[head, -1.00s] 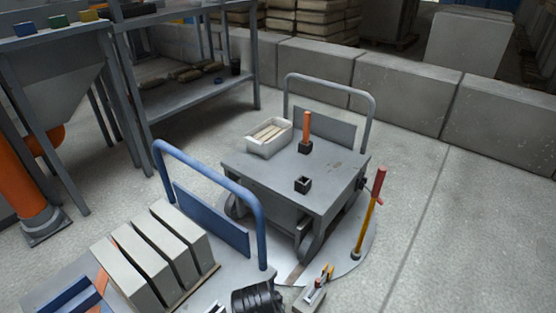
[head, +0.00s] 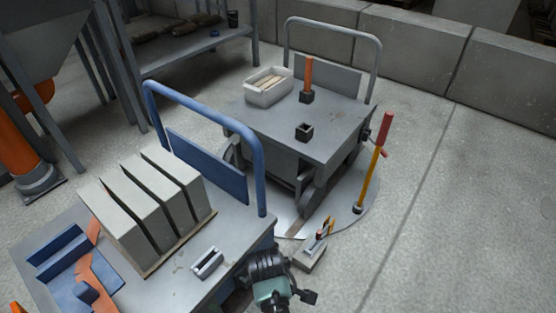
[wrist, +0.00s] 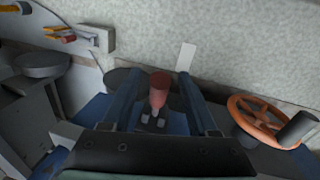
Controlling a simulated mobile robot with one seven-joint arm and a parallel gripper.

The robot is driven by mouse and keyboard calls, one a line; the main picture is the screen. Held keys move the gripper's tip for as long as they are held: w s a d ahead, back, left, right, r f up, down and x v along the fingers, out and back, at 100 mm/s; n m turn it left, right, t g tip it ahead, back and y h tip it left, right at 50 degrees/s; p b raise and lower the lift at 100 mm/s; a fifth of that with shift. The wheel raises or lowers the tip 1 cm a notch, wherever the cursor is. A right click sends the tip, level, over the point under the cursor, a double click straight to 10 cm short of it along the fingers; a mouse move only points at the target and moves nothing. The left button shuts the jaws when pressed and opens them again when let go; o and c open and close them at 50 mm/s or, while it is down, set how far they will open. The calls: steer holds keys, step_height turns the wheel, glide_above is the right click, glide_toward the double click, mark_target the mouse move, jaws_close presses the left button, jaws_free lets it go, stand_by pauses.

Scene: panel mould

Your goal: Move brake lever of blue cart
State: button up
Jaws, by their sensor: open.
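The blue cart (head: 215,235) stands at the lower left in the head view, with a blue push frame (head: 205,120) and grey blocks on its deck. My gripper (wrist: 158,76) is open; in the wrist view its two dark fingers lie left and right of a lever with a red knob (wrist: 160,82). This looks like the brake lever. No contact between fingers and knob can be made out. In the head view my gripper (head: 304,297) is at the cart's right side, near the bottom edge, and the lever is hidden there.
A grey cart (head: 320,140) stands behind on a round plate. A yellow pole with a red grip (head: 372,165) rises beside it. A small box with levers (head: 312,253) stands on the floor near my gripper. An orange handwheel (wrist: 258,120) is at right in the wrist view. Floor at right is clear.

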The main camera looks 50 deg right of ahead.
jaws_close()
stand_by(0.3)
stand_by(1.2)
